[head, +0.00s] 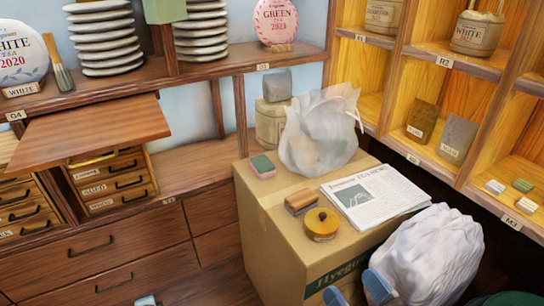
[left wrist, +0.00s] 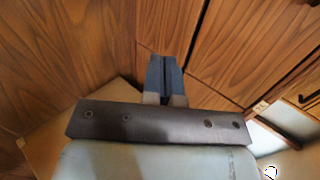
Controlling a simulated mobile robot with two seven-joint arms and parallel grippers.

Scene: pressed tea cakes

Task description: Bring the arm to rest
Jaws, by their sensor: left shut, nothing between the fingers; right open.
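My right gripper (head: 356,291) shows at the bottom of the head view, its two blue fingers apart. It is beside the left edge of a stuffed whitish bag (head: 430,255); I cannot tell whether they touch. Nothing shows between its fingers. My left gripper (left wrist: 165,78) shows in the left wrist view with its blue fingers together and empty, in front of brown wooden panels. A small pale-blue tip at the bottom edge of the head view (head: 147,300) seems to be part of it. Most of both arms is out of view.
A cardboard box (head: 285,240) carries a clear bag (head: 318,130), a newspaper (head: 372,194), a brush-like block (head: 300,201), a round yellow-topped item (head: 321,224) and a green-and-pink block (head: 262,166). A wooden board (head: 90,132) juts out at left. Shelves line the back and right.

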